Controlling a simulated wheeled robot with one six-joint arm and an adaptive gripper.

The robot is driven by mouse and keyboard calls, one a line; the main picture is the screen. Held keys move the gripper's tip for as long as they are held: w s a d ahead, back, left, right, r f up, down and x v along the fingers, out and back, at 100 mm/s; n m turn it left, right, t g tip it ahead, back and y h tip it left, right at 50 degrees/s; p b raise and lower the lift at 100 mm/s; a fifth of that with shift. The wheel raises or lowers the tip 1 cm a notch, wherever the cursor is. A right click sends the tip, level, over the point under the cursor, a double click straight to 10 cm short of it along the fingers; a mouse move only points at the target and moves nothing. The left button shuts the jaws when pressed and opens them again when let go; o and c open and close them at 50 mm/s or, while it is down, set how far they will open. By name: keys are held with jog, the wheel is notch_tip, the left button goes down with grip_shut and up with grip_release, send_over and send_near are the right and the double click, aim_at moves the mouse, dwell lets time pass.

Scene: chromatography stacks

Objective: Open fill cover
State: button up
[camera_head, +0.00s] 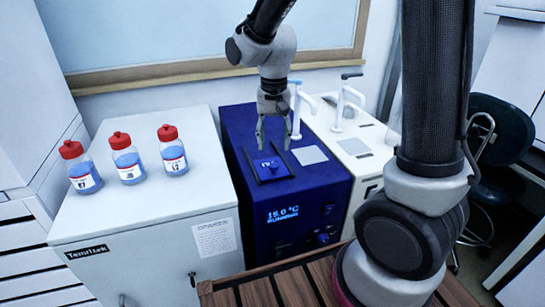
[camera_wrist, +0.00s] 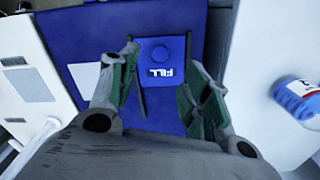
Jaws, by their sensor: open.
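The fill cover (camera_head: 270,168) is a small dark blue panel with a raised knob on top of the blue bath unit (camera_head: 294,205). It lies flat and looks closed. In the wrist view the cover (camera_wrist: 160,52) shows the word FILL and a round knob. My gripper (camera_head: 272,140) is open and empty, pointing down above the cover. In the wrist view my gripper's fingers (camera_wrist: 165,85) stand on either side of the cover's near part, with the knob beyond them. I cannot tell the exact height gap.
Three red-capped bottles (camera_head: 128,160) stand on the white Termotek cabinet (camera_head: 160,225) at left. A slatted wooden surface (camera_head: 290,285) is in front.

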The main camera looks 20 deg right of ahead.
aim_at(274, 164)
jog(key=shift+f+m, duration=0.3)
notch_tip(274, 164, down, 7)
jog(key=shift+f, duration=0.15)
grip_shut()
